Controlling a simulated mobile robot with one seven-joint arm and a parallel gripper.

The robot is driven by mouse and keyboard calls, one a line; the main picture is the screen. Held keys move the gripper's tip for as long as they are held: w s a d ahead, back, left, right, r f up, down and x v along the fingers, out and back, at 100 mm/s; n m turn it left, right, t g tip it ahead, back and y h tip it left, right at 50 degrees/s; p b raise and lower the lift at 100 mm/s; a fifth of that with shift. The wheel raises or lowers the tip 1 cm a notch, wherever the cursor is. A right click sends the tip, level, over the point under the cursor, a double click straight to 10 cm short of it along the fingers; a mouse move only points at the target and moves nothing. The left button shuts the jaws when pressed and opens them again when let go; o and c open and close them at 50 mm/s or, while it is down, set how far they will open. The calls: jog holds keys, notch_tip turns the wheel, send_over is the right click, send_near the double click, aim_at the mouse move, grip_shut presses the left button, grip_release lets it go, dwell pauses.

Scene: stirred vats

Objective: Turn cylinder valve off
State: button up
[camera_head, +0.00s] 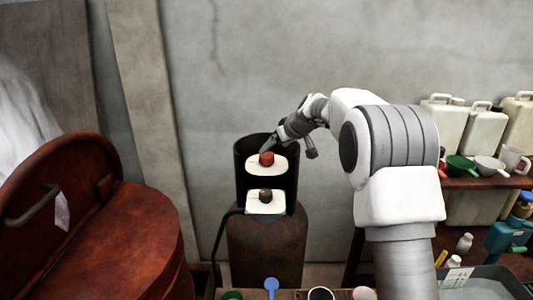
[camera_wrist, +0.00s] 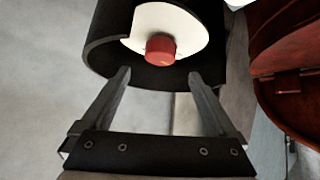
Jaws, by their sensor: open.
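A rusty brown gas cylinder (camera_head: 265,247) stands against the wall in the head view, with a black open-fronted collar (camera_head: 245,180) around its top. Inside the collar are a red knob (camera_head: 267,158) on a white plate (camera_head: 281,164) and, lower, a dark knob (camera_head: 265,195) on another white plate. In the wrist view the red knob (camera_wrist: 160,47) shows on its white plate (camera_wrist: 181,25), within the collar (camera_wrist: 103,48). My gripper (camera_wrist: 158,76) is open and empty, its fingers apart below the red knob. In the head view my gripper (camera_head: 270,143) is at the collar's upper rim; contact is unclear.
A large red-brown vat (camera_head: 120,240) with its lid (camera_head: 75,185) raised stands at left; part shows in the wrist view (camera_wrist: 295,85). At right, a wooden shelf (camera_head: 485,181) holds white canisters (camera_head: 484,132), bowls and a mug. Small items line the front edge. The wall above the collar is bare.

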aim_at(267, 154)
jog(key=p+x, duration=0.1)
jog(key=x, duration=0.7)
jog(key=shift+w+a+f+p, duration=0.1)
jog(key=shift+w+f+p, duration=0.1)
jog(key=shift+p, duration=0.15)
jog(key=c, duration=1.4)
jog(key=shift+o, duration=0.2)
jog(key=shift+r, duration=0.1)
